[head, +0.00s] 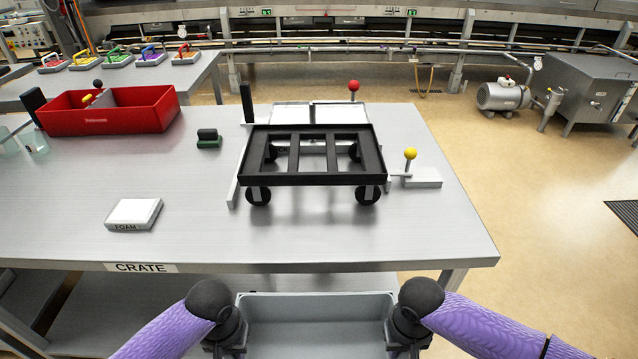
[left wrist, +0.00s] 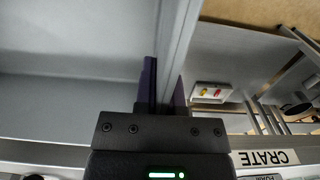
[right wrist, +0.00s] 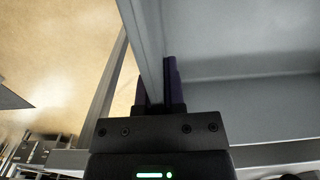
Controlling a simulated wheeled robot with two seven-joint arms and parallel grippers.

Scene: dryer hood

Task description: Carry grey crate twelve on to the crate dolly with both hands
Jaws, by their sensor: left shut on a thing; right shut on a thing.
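The grey crate (head: 315,318) is at the bottom middle of the head view, in front of the table's near edge. It looks empty inside; its number is not visible. My left gripper (head: 238,325) is shut on its left wall, and the left wrist view shows the fingers (left wrist: 162,85) on either side of that wall. My right gripper (head: 396,325) is shut on its right wall, with its fingers (right wrist: 158,85) astride it in the right wrist view. The crate dolly (head: 313,178), a black frame on black wheels, stands on the table beyond the crate, apart from it.
The steel table (head: 130,215) carries a CRATE label (head: 141,267) on its near edge. A foam block (head: 133,213), a dark green block (head: 208,140) and a red bin (head: 110,110) lie left of the dolly. A yellow-knobbed lever (head: 411,158) and a red-knobbed one (head: 353,88) stand near the dolly.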

